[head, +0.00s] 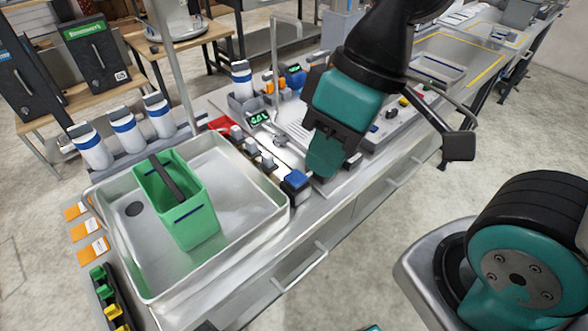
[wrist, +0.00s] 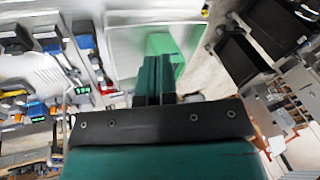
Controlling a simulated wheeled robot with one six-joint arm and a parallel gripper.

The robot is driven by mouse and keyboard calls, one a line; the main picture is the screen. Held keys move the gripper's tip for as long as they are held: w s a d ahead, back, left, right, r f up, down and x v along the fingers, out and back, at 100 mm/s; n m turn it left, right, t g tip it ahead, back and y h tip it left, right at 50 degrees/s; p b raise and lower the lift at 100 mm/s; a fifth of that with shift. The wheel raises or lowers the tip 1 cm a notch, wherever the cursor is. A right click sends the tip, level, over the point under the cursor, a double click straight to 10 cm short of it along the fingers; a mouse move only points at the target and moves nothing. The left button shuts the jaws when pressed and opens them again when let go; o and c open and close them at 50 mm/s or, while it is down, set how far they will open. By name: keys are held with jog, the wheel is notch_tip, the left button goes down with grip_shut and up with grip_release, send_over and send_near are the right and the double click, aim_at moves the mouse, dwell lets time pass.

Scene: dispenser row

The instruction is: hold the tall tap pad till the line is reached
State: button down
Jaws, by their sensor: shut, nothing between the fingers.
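A green open-topped container (head: 190,215) with a dark bar across its top and a dark blue line on its side stands in the steel sink (head: 270,212). I cannot see any water in it. A tall thin pipe (head: 172,60) rises behind the sink. A blue-topped pad (head: 296,180) sits at the counter's front edge, right of the sink. My gripper (head: 322,172) is shut and empty, just right of this pad, apparently apart from it. In the wrist view my shut fingers (wrist: 155,62) overlap the green container (wrist: 176,48). Which pad belongs to the tall pipe is unclear.
Small pale-topped controls (head: 251,146) line the counter right of the sink, near a green-lit display (head: 258,117). White bottles with blue bands (head: 125,130) stand behind the sink. A second pipe frame (head: 274,60) rises farther back. Floor in front is clear.

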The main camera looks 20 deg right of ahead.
jog(key=w+d+f+n+h+b, duration=0.2)
jog(key=w+f+n, duration=0.2)
jog(key=w+n, duration=0.45)
jog(key=n+h+b, duration=0.1)
jog(key=n+h, duration=0.1)
jog(key=n, duration=0.4)
send_over(295, 178)
notch_tip(295, 178, down, 4)
jog(key=shift+f, duration=0.25)
notch_tip(295, 178, down, 14)
jog(key=shift+f+p, duration=0.1)
jog(key=shift+p, duration=0.9)
